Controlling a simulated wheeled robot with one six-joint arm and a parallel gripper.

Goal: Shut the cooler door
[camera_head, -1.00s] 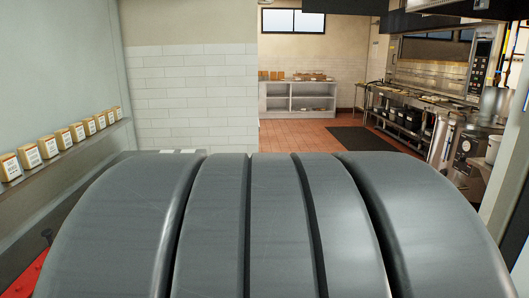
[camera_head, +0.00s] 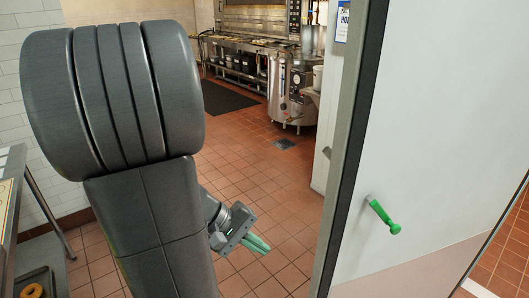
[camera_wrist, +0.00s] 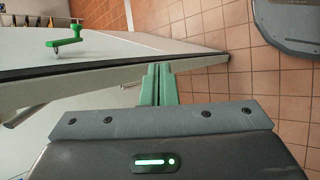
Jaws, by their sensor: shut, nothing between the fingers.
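The cooler door (camera_head: 425,130) is a tall pale panel on the right in the head view, with a dark strip along its left edge. It stands open, with tiled floor showing on both sides of it. A green handle (camera_head: 384,215) sticks out from its face. In the wrist view the door (camera_wrist: 130,48) spans the upper left, with the green handle (camera_wrist: 66,38) on it. My gripper (camera_head: 262,245) is shut and empty, left of the door. In the wrist view its green fingers (camera_wrist: 158,68) are together beside the door's edge; I cannot tell whether they touch.
Red tiled floor (camera_head: 245,165) lies open left of the door. A steel kettle (camera_head: 292,90) and a long counter (camera_head: 240,48) stand at the back. A metal table (camera_head: 10,190) is at the left edge, with a bagel (camera_head: 38,282) low beside it.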

